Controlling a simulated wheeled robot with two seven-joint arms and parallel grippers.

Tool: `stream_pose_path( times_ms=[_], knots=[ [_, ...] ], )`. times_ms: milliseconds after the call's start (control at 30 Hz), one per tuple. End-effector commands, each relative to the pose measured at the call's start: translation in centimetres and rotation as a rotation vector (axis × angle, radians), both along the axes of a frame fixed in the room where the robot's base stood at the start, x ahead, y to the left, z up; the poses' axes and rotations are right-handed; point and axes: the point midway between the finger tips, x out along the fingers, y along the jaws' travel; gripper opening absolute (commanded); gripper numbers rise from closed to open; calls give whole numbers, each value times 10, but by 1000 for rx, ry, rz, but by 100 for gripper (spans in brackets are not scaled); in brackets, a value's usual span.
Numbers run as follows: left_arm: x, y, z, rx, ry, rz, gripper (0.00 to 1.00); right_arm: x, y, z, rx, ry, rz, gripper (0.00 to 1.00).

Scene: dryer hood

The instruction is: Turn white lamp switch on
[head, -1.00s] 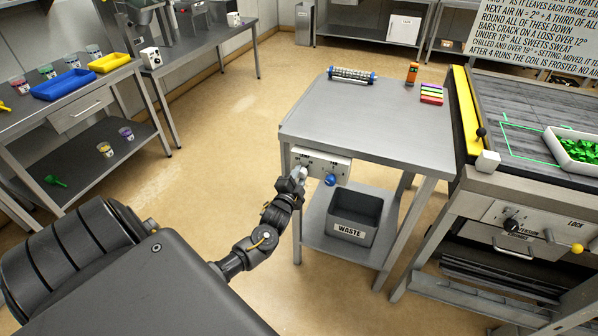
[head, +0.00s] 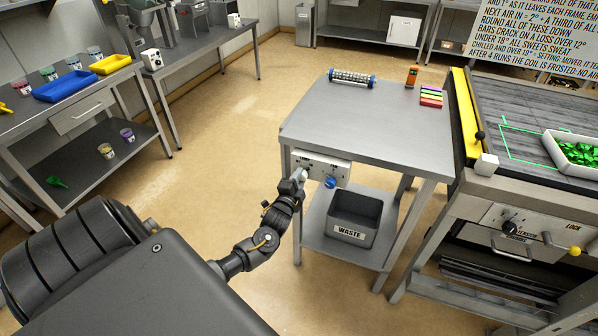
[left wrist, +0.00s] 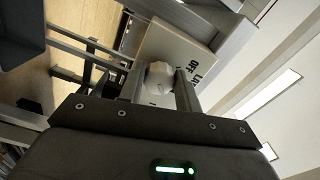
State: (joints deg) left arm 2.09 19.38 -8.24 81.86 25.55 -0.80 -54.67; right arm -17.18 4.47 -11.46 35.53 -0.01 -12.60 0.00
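A pale switch panel (head: 322,167) is mounted under the near left edge of the steel table. It carries a white knob, the lamp switch (head: 302,173), at its left and a blue knob (head: 330,182) at its right. My left gripper (head: 299,178) is at the white knob and partly covers it. In the left wrist view the white knob (left wrist: 159,79) sits between the two fingers, which look closed against its sides. Lettering on the panel (left wrist: 178,52) is partly hidden and hard to read. My right gripper is not in view.
A grey waste bin (head: 354,216) stands on the shelf below the panel. The table (head: 365,120) holds a roller, an orange item and colored bars. A machine with a yellow bar (head: 465,112) stands at right. The floor left of the table is clear.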

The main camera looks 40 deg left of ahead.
Motion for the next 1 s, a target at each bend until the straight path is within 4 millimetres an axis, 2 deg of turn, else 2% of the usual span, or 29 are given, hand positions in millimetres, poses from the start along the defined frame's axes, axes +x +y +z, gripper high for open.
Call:
stream_pose_path(
  times_ms=[33,133,467,567,800,1000],
  knots=[
    [0,0,0,0,0,0,41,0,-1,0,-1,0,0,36],
    [0,0,0,-1,0,0,53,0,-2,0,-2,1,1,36],
    [-3,-1,-1,-2,-1,0,53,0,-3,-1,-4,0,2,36],
    [-14,-5,-2,-2,0,0,53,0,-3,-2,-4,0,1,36],
    [-58,-21,-3,-3,1,-1,53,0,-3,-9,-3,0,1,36],
    [-89,-31,-2,-3,1,0,53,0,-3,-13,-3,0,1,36]
  ],
)
